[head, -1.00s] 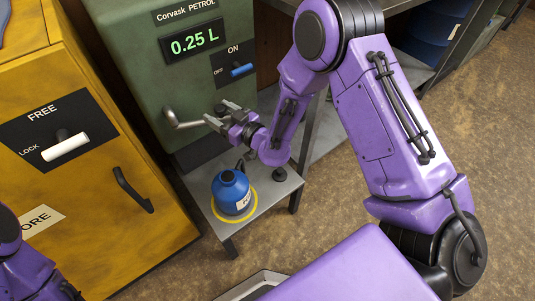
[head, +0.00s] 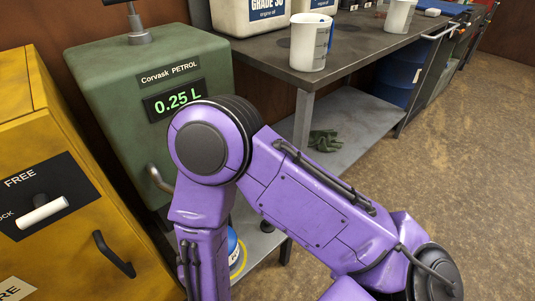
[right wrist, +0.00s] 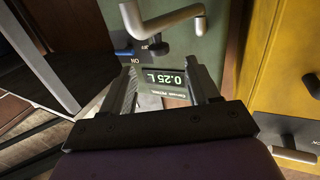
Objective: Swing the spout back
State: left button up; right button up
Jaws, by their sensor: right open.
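The bent metal spout (head: 158,180) sticks out of the front of the green petrol dispenser (head: 125,85); my right arm covers part of it. It also shows in the right wrist view, as a grey bent tube (right wrist: 165,18) at the top. My right gripper (right wrist: 166,80) is open, with the 0.25 L display visible between its fingers and no object held there. The spout appears beyond the fingertips, apart from them. The blue can (head: 233,248) on the low stand is mostly hidden behind my right arm. My left gripper is out of view.
A yellow cabinet (head: 60,225) with a FREE/LOCK lever (head: 43,212) and a black handle (head: 113,254) stands at left. A workbench (head: 345,60) holds jugs and white containers at the back. The floor at right is clear.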

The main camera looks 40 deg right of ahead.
pick_arm(q)
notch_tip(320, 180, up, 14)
jog(key=p, duration=1.1)
pick_arm(e)
jog(key=s+d+f+g+y, duration=0.1)
jog(key=s+d+f+g, duration=0.2)
jog(key=d, duration=0.3)
jog(key=s+d+f+g+y, duration=0.2)
jog(key=s+d+f+g, duration=0.1)
jog(key=s+d+g, duration=0.2)
jog(key=shift+s+d+f+g, duration=0.3)
jog(key=shift+d+f, duration=0.1)
jog(key=shift+d, duration=0.85)
jog(key=shift+w, duration=0.1)
